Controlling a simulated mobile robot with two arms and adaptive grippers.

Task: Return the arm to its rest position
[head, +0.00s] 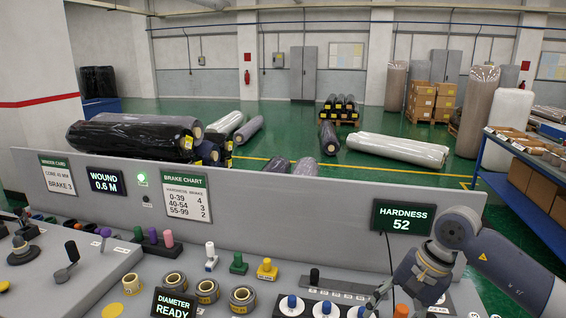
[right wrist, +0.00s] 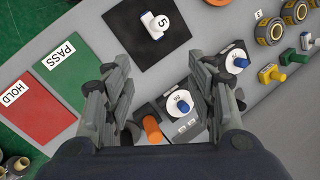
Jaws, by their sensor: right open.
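My right arm (head: 480,245) comes in from the right edge in the head view and bends down over the console. My right gripper (head: 388,292) is low at the right of that view, over the front of the console. In the right wrist view my right gripper (right wrist: 160,92) has its two fingers spread wide, with nothing held between them. Below the fingers are an orange cylinder (right wrist: 152,130) and a white dial with a blue knob (right wrist: 182,106). My left gripper is not in view.
The console (head: 110,290) carries knobs, pegs and rolls. A display (head: 402,217) reads HARDNESS 52 on the upright panel (head: 300,205). The right wrist view shows a green PASS pad (right wrist: 75,75), a red HOLD pad (right wrist: 35,115) and a white block (right wrist: 154,25) on a black pad.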

